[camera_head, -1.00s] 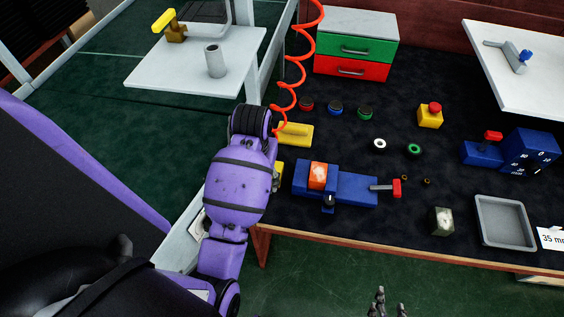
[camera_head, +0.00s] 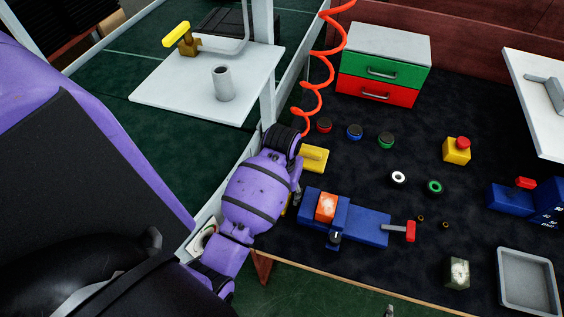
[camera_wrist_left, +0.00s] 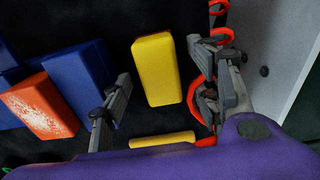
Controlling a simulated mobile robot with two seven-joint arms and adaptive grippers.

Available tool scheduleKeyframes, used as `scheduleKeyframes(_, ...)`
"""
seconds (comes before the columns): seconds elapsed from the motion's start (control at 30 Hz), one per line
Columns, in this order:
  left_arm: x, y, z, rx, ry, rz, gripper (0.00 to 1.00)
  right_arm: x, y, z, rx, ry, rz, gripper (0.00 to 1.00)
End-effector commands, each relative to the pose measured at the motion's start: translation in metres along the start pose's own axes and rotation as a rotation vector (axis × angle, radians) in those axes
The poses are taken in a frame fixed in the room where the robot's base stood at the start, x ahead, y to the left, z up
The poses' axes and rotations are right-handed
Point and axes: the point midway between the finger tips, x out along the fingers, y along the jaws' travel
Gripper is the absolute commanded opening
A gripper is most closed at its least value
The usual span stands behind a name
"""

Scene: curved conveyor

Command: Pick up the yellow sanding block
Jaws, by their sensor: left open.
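The yellow sanding block (camera_wrist_left: 157,68) is a plain rounded block lying on the dark bench top in the left wrist view. My left gripper (camera_wrist_left: 160,78) is open, with one finger on each side of the block and visible room between. I cannot tell its height above the block. The left gripper's fingers (camera_head: 297,190) are mostly hidden there. Only a small tip of my right gripper (camera_head: 389,311) shows at the bottom edge.
A yellow piece with a raised bar (camera_head: 314,157) lies near the block. A blue vise (camera_head: 360,222) holding an orange block (camera_head: 326,207) is close to its right. A red coiled hose (camera_head: 309,85) hangs behind. A drawer box (camera_head: 380,68) stands at the back.

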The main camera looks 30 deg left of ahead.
Motion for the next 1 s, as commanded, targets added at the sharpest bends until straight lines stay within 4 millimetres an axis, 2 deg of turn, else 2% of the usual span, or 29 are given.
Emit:
scheduleKeyframes(0.1, 0.0100, 0.0004, -0.0007, 0.000, 0.002, 0.001, 0.56, 0.0011, 0.0001, -0.0090, -0.002, 0.015, -0.001, 0.40)
scheduleKeyframes(0.37, 0.0135, 0.0003, -0.0005, 0.000, 0.002, 0.000, 0.56, 0.0009, -0.0014, -0.0085, -0.002, 0.014, -0.003, 0.40)
scheduleKeyframes(0.73, 0.0132, 0.0002, -0.0005, 0.000, 0.002, 0.000, 0.08, 0.0006, -0.0036, -0.0058, -0.001, 0.010, -0.007, 0.40)
scheduleKeyframes(1.0, 0.0125, 0.0004, -0.0012, 0.000, 0.003, 0.000, 0.06, 0.0005, -0.0033, -0.0053, -0.001, 0.009, -0.006, 0.40)
